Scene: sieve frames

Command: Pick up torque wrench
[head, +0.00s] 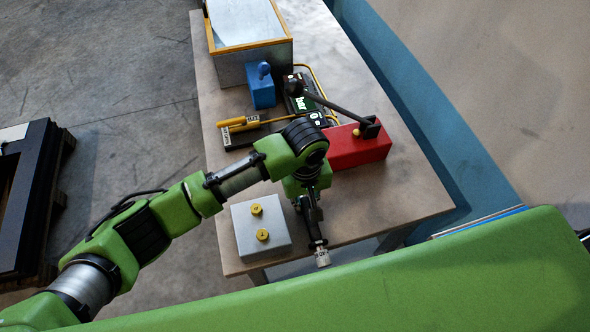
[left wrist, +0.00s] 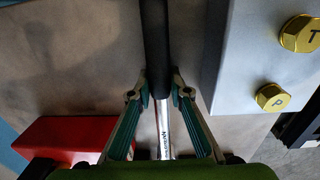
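The torque wrench (left wrist: 155,40) is a slim rod with a black grip and a silver, lettered shaft. It runs straight up the left wrist view between the fingertips. My left gripper (left wrist: 161,88) has a fingertip pressed to each side of it, near where black meets silver. In the head view my left gripper (head: 309,202) points down over the near part of the table. The rest is hidden by the gripper. I cannot tell whether the wrench is clear of the tabletop.
A grey block (head: 246,228) with yellow caps marked T and P stands left of the gripper. A red box (head: 360,148) with a black lever stands behind it to the right. A blue item (head: 260,88), yellow-handled tool (head: 238,121) and metal bin (head: 250,67) lie farther back.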

